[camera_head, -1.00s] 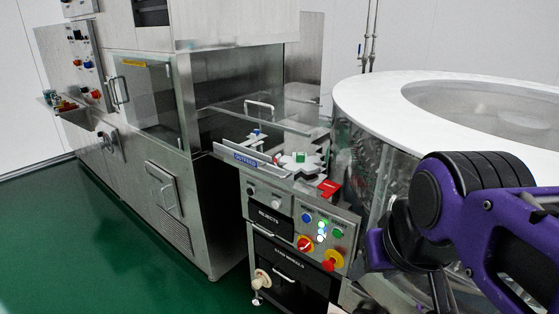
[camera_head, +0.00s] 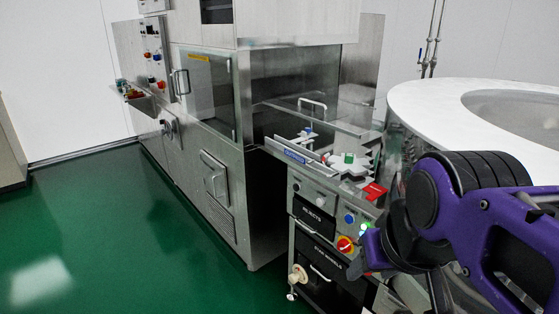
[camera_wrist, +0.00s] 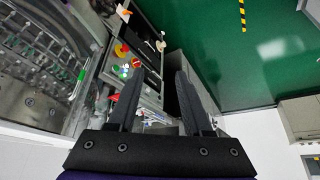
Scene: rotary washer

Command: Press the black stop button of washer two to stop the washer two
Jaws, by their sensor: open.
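A small control panel (camera_head: 322,206) sits on the front of the cabinet between the steel machine and the round white machine. It carries a blue button (camera_head: 349,218), a lit green button (camera_head: 365,228) and a red knob on yellow (camera_head: 345,244). My arm covers its right side. The panel also shows in the wrist view, with red-and-yellow knobs (camera_wrist: 121,50) and lit buttons (camera_wrist: 124,69). I cannot make out a black stop button or which machine is washer two. My gripper (camera_wrist: 160,76) is open and empty, pointing past the panel without touching it.
The steel machine (camera_head: 220,125) has a glass door with a handle and a second panel (camera_head: 152,55) at far left. The round white-topped machine (camera_head: 440,95) stands at right. Green floor (camera_head: 120,230) is clear at left. A grey cabinet (camera_wrist: 299,119) shows in the wrist view.

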